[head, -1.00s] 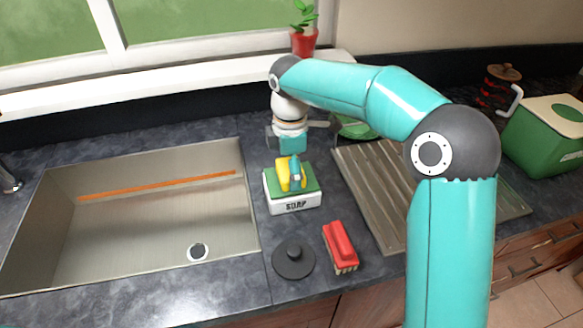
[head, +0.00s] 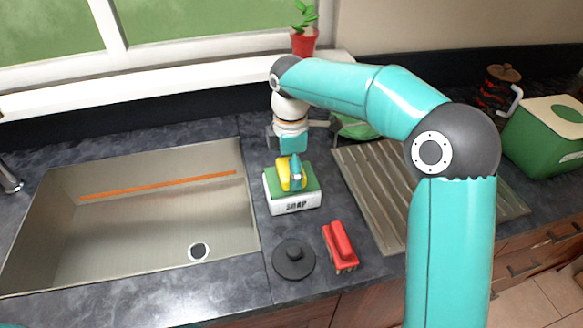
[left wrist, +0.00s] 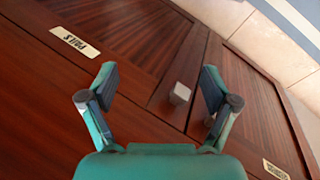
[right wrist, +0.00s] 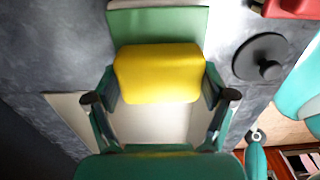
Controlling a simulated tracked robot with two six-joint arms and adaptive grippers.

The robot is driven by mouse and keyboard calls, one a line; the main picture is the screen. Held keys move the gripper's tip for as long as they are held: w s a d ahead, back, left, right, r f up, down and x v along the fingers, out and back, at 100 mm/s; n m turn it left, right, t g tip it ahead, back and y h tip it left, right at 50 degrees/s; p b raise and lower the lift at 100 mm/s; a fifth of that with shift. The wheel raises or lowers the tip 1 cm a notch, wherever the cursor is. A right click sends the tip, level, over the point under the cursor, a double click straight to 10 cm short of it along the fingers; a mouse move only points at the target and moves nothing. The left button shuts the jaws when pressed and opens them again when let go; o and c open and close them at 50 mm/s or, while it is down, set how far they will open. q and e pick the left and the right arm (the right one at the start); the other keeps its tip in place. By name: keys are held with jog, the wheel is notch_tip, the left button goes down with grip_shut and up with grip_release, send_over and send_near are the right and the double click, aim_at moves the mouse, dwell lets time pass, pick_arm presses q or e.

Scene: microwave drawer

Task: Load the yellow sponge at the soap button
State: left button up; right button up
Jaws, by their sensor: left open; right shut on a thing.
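The yellow sponge (head: 284,175) is at the green top (head: 309,180) of the white soap dispenser (head: 292,204), which is marked SOAP. My right gripper (head: 293,172) is shut on the sponge; the right wrist view shows the sponge (right wrist: 158,73) between its two fingers. The green pad (right wrist: 160,24) shows beyond the sponge there. Whether the sponge presses on the pad I cannot tell. My left gripper (left wrist: 158,90) is open and empty in front of dark wooden cabinet doors (left wrist: 140,40), and is out of the head view.
The steel sink (head: 150,225) lies left of the dispenser. A black round stopper (head: 293,260) and a red brush (head: 340,245) lie in front of it. A ribbed drainboard (head: 375,195) with a green dish (head: 352,128) is at the right. A potted plant (head: 304,42) stands behind.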

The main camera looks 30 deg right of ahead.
jog(key=shift+r+p, duration=2.85)
jog(key=shift+r, duration=0.4)
jog(key=shift+f, duration=0.1)
